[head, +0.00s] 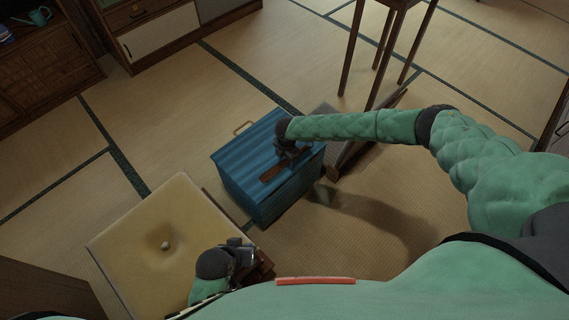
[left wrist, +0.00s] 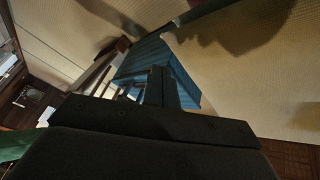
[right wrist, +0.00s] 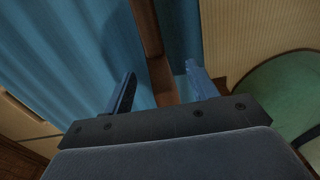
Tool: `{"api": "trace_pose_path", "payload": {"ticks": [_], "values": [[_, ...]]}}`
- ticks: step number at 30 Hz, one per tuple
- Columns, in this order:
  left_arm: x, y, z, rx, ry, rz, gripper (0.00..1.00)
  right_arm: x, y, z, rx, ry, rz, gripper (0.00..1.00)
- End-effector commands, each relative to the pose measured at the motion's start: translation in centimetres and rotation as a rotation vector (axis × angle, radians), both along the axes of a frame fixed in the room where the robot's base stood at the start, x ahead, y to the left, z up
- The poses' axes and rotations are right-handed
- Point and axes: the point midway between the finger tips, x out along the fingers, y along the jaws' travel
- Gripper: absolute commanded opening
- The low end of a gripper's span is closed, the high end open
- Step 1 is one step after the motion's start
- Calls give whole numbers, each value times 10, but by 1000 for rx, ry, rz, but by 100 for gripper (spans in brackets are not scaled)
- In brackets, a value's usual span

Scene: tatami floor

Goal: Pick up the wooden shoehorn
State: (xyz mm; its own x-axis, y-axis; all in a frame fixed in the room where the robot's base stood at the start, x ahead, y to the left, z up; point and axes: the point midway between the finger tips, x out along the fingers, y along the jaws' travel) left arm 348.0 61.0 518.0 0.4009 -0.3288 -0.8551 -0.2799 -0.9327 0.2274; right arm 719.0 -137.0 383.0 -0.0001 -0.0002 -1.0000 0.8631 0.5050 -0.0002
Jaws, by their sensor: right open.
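The wooden shoehorn (head: 272,172) is a brown strip lying on top of the blue chest (head: 239,163), partly under my right gripper. My right gripper (head: 289,156) is over the chest top. In the right wrist view the shoehorn (right wrist: 147,30) runs down between the two spread fingers of my right gripper (right wrist: 160,84), which is open; a gap shows on either side of it. My left gripper (left wrist: 163,84) has its fingers together with nothing seen between them. In the head view the left gripper (head: 245,255) is low, by the cushion's right corner.
A tall wooden stand (head: 350,50) is at the back. Wooden cabinets (head: 130,40) line the back left. Open tatami floor lies between.

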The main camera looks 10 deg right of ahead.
Motion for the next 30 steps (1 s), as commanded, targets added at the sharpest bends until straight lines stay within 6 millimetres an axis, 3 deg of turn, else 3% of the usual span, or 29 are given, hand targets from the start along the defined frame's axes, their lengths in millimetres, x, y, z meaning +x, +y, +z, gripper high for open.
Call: {"api": "trace_pose_path", "payload": {"ticks": [2, 9, 22, 30], "values": [[0, 0, 0, 0, 0, 0, 0, 0, 0, 0, 0, 0, 0, 54], [-1, 0, 0, 0, 1, 0, 0, 0, 0, 0, 0, 0, 0, 10], [-4, 1, 6, 5, 20, -5, 0, 0, 0, 5, 0, 0, 0, 10], [-8, 7, 77, 13, 48, -23, 0, -1, 0, 24, 1, 1, 0, 10]]}}
